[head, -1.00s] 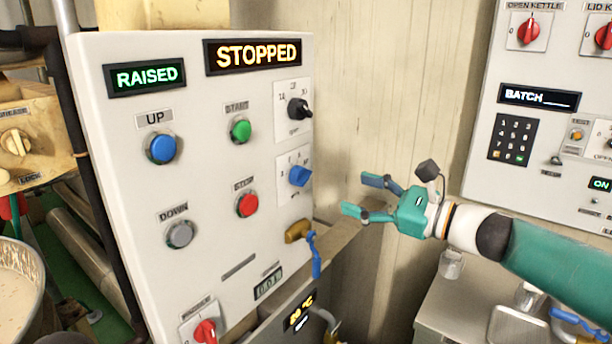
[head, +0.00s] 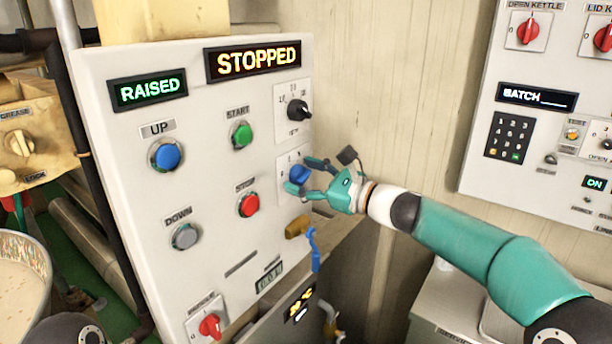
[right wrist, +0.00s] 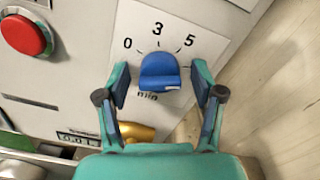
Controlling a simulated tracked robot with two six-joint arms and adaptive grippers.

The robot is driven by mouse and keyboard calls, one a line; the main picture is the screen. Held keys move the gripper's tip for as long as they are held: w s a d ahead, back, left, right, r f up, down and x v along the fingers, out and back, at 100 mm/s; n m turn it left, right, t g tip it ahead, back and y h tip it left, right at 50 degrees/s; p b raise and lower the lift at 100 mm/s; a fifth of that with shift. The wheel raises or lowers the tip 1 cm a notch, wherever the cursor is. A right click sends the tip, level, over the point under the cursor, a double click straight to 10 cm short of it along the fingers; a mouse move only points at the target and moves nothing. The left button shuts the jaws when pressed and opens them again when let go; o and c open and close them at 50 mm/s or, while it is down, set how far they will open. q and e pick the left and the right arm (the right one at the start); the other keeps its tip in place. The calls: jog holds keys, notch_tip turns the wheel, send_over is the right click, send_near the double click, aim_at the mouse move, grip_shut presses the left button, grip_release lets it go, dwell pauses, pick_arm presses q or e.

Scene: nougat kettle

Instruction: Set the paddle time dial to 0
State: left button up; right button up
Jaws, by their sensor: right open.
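The paddle time dial is a blue knob (head: 298,174) on a white plate at the right side of the control panel (head: 215,220). In the right wrist view the knob (right wrist: 160,72) shows close up, with the marks 0, 3 and 5 above it and "min" below. A small white mark shows on its lower right; I cannot tell which number it points to. My right gripper (head: 302,175) is open, with one finger on each side of the knob. In the right wrist view gaps show between the fingers (right wrist: 160,78) and the knob. My left gripper is not in view.
A black knob (head: 298,110) sits above the dial. The red stop button (head: 248,204) is to its left, and a brass padlock-like part with a blue tag (head: 313,250) hangs below. A second panel (head: 550,100) stands at the right.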

jog(key=c, duration=1.1)
jog(key=shift+f, duration=0.1)
